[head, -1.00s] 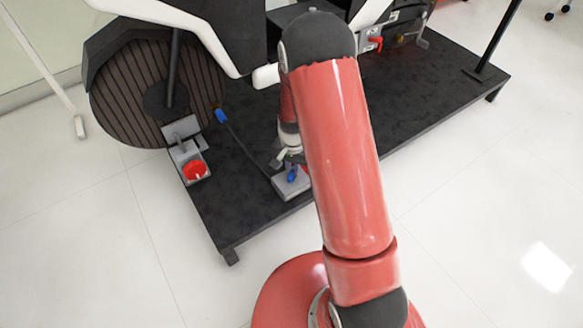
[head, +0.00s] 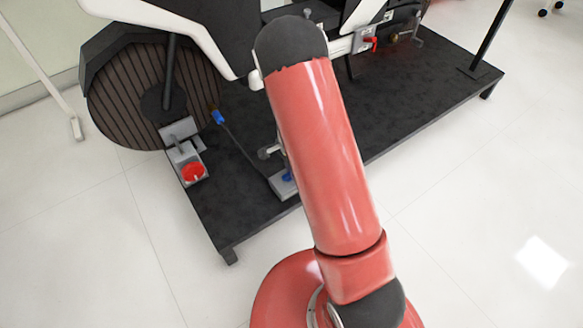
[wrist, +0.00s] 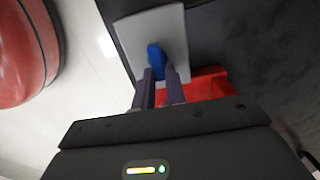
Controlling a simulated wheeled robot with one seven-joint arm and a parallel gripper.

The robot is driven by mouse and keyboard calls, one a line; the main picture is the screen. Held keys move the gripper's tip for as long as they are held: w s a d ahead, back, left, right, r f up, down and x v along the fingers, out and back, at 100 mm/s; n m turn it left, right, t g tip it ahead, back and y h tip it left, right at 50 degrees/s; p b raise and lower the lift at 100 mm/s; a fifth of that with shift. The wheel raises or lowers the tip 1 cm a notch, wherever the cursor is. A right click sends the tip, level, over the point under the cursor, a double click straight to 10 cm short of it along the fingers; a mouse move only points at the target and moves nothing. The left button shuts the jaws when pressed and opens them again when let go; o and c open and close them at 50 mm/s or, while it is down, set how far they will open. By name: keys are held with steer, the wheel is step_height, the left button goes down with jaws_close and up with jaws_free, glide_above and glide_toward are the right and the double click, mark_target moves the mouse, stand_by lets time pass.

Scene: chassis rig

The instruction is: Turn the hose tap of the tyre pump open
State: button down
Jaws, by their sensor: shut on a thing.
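The hose tap's blue handle (wrist: 154,54) stands on a light grey block (wrist: 172,22) in the wrist view. My gripper (wrist: 160,76) is shut on the near end of this handle, with a finger on each side. In the head view the blue tap handle (head: 287,177) shows only in part beside my red arm, on the grey block (head: 281,188) at the platform's front edge. My arm hides my fingers there. A thin dark hose runs from the block to a blue end piece (head: 217,117).
A red part (wrist: 205,84) lies close beside my fingers in the wrist view. The motorcycle's wheel (head: 135,90) stands behind, with a red round button (head: 193,173) on a grey box near it. The dark platform (head: 410,105) is mostly bare at the right.

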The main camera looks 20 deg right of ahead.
stand_by(0.4)
steer(key=c, duration=1.4)
jaws_free()
steer(key=shift+c, duration=0.2)
steer(key=shift+r+p, duration=0.8)
steer(key=shift+r, duration=3.15)
steer(key=s+a+r+n+t+y+p, duration=0.1)
steer(key=s+r+n, duration=0.25)
steer(key=r, duration=0.75)
steer(key=s+a+r+n+t+p, duration=0.1)
steer(key=s+r+n+t+p, duration=0.3)
steer(key=r, duration=0.8)
steer(key=s+r+n, duration=0.3)
steer(key=s+r, duration=0.2)
steer(key=s, duration=0.2)
steer(key=s+r+n+h, duration=0.1)
steer(key=s+r+n, duration=0.3)
steer(key=s+r, duration=0.2)
steer(key=s, duration=0.2)
steer(key=shift+s+d+t, duration=0.3)
steer(key=shift+d, duration=0.05)
